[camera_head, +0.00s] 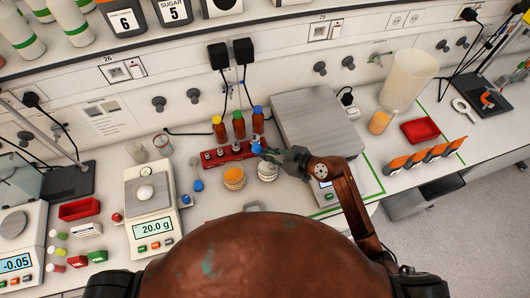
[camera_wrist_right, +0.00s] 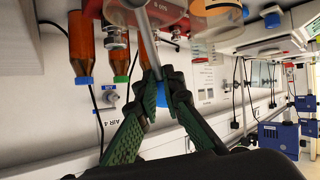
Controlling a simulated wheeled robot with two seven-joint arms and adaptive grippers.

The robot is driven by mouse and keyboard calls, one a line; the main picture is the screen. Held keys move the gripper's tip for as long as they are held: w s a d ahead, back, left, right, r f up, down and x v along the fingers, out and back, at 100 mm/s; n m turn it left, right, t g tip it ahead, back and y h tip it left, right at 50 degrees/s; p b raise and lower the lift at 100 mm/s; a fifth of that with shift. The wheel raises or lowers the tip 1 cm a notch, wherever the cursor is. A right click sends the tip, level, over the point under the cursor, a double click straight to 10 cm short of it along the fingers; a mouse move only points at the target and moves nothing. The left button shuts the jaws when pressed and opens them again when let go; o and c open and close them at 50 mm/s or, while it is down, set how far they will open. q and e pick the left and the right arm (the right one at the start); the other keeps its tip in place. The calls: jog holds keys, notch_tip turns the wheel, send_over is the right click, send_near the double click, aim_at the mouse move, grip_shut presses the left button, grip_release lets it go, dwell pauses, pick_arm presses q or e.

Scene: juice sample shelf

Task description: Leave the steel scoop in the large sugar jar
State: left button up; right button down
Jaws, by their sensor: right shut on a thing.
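My right gripper (camera_head: 262,149) is shut, just above the red rack and the jars in the middle of the bench. In the right wrist view its green-padded fingers (camera_wrist_right: 160,85) close around the blue-ended handle of the steel scoop (camera_wrist_right: 146,30), whose grey shaft runs up past the top edge. The scoop's bowl is hidden. A pale jar (camera_head: 267,172) stands just below the gripper, beside a jar with orange contents (camera_head: 234,178). I cannot tell which is the sugar jar, or whether the scoop is inside one. My left gripper is not in view.
Three brown bottles (camera_head: 239,126) stand behind the red rack (camera_head: 222,156). A scale reading 20.0 g (camera_head: 154,227) is farther left. A large balance (camera_head: 318,120) is on the right. A shelf holds a SUGAR 5 container (camera_head: 174,12).

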jog(key=shift+f+b, duration=0.4)
jog(key=shift+f, duration=1.5)
jog(key=c, duration=2)
grip_release()
jog(key=v, duration=1.2)
jog(key=shift+s, duration=0.1)
jog(key=d+r+p, duration=0.1)
jog(key=p, duration=0.1)
jog(key=s+d+r+p, duration=0.1)
jog(key=r+p, duration=0.1)
jog(key=p, duration=0.1)
jog(key=s+d+r+p, duration=0.1)
jog(key=r+p, duration=0.1)
jog(key=shift+s+d+r+p, duration=0.15)
jog(key=shift+d+r+p, duration=0.15)
jog(key=shift+p, duration=0.1)
